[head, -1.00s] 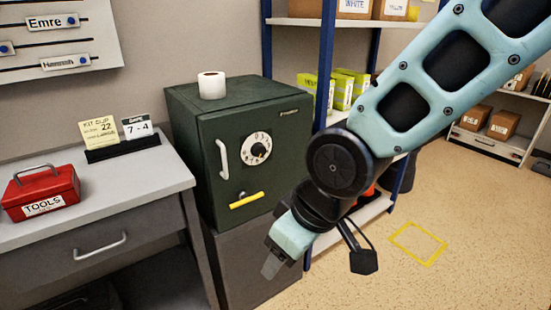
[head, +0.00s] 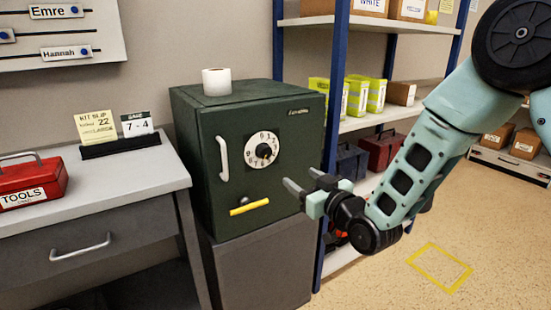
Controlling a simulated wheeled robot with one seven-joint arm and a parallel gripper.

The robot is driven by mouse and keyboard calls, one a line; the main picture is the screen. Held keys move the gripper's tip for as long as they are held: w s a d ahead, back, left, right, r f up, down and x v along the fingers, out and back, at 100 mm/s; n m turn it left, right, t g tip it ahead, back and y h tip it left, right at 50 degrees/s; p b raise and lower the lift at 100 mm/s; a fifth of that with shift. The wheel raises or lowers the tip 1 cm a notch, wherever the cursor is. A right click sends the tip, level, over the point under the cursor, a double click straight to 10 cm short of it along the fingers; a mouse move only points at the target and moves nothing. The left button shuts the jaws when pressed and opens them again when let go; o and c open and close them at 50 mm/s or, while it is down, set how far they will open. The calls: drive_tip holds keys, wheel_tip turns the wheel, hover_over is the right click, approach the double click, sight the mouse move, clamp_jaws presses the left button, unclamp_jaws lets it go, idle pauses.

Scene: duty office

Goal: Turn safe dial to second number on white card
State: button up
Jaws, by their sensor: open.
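The dark green safe (head: 240,160) stands on a grey cabinet. Its white dial (head: 262,150) with a black knob is on the door; the digits are too small to read surely. A small white card (head: 138,125) with a dark header reads "7 - 4" and stands in a black holder on the desk. My gripper (head: 301,179) is open and empty. It is to the right of the dial and a little lower in the picture, apart from it, fingers pointing left.
A pale handle (head: 222,158) and a yellow lever (head: 249,206) are on the safe door. A paper roll (head: 216,82) stands on top. A yellow slip (head: 96,127) and red toolbox (head: 30,183) are on the desk (head: 110,185). Blue-framed shelves (head: 330,120) rise at right.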

sight(267, 154)
drive_tip(key=p+x, duration=0.1)
drive_tip(key=x, duration=1.5)
drive_tip(key=shift+w+a, duration=0.15)
drive_tip(key=shift+a, duration=0.1)
drive_tip(key=c, duration=1)
